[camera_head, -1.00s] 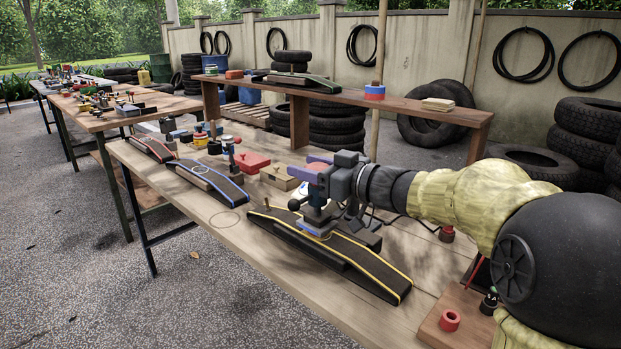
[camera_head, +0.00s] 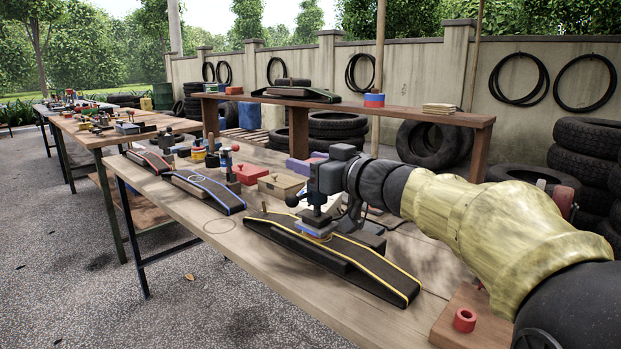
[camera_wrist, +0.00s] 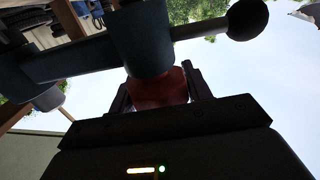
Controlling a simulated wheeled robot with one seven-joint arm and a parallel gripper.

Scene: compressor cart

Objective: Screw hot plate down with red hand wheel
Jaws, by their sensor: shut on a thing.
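My gripper (camera_head: 322,186) is over the yellow-edged black stand (camera_head: 370,270) on the near table. In the wrist view the jaws (camera_wrist: 160,90) are shut on a red part (camera_wrist: 160,90), which looks like the red hand wheel. Just beyond it are a blue-grey cylinder (camera_wrist: 140,38) and a dark bar ending in a black ball (camera_wrist: 247,18). The ball also shows left of my gripper in the head view (camera_head: 293,201). A flat layered block (camera_head: 315,230), perhaps the hot plate, sits on the stand below my gripper. My gripper and wrist hide most of the wheel, and its threads are not visible.
Blue-edged (camera_head: 205,190) and red-edged (camera_head: 148,161) stands are farther left. A red ring (camera_head: 465,320) lies on a board at right. The front left table edge is clear.

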